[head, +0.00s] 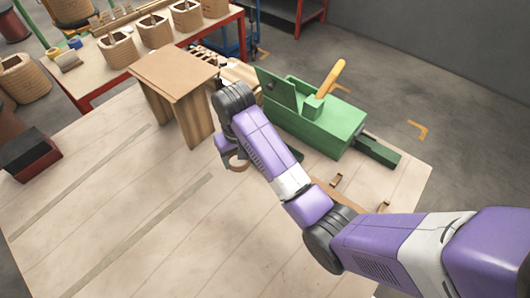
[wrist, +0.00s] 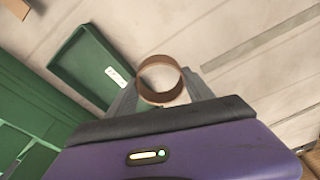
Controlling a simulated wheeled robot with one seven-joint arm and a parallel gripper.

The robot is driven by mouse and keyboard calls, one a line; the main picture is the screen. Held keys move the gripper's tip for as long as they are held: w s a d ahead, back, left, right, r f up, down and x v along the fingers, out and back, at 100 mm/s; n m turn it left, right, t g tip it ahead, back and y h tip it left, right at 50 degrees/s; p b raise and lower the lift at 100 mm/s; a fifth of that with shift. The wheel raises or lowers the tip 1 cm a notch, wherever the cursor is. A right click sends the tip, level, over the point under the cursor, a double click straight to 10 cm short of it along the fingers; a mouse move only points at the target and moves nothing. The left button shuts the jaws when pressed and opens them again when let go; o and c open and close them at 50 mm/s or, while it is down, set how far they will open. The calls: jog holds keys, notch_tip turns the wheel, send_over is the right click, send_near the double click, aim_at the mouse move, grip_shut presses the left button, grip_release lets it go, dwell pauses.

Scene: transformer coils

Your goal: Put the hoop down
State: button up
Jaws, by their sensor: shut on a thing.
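The hoop is a small brown ring. In the wrist view the hoop (wrist: 160,97) is held between the two grey fingers of my gripper (wrist: 161,88), which is shut on it. The pale table top shows through the ring. In the head view the hoop (head: 238,163) shows only in part beneath my purple wrist, over the table in front of the wooden stand. My gripper's fingers are mostly hidden there by the arm. A green tray (wrist: 88,67) with a white label lies just left of the hoop in the wrist view. I cannot tell how high the hoop is above the table.
A green machine (head: 310,115) with a yellow handle stands behind my arm. A wooden stand (head: 175,80) is at the back left, and a dark red-sided box (head: 30,152) is at the far left. Brown hooked pieces (head: 336,180) lie to the right. The table's (head: 130,220) left front is clear.

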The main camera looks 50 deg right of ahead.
jog(key=w+d+r+m, duration=0.2)
jog(key=d+r+m, duration=0.2)
jog(key=d+m, duration=0.65)
jog(key=shift+n+g+h, duration=0.3)
jog(key=shift+n+g, duration=0.1)
jog(key=shift+n, duration=0.25)
jog(key=f, duration=0.6)
jog(key=d+f+p, duration=0.1)
jog(key=f, duration=0.3)
jog(key=o, duration=1.3)
jog(key=shift+f, duration=0.1)
jog(key=r, duration=0.4)
jog(key=a+r, duration=0.1)
jog(key=r, duration=0.3)
jog(key=r+b, duration=0.1)
jog(key=r, duration=0.3)
jog(key=shift+s+a+r, duration=0.1)
jog(key=shift+s+a, duration=0.05)
jog(key=shift+s, duration=0.15)
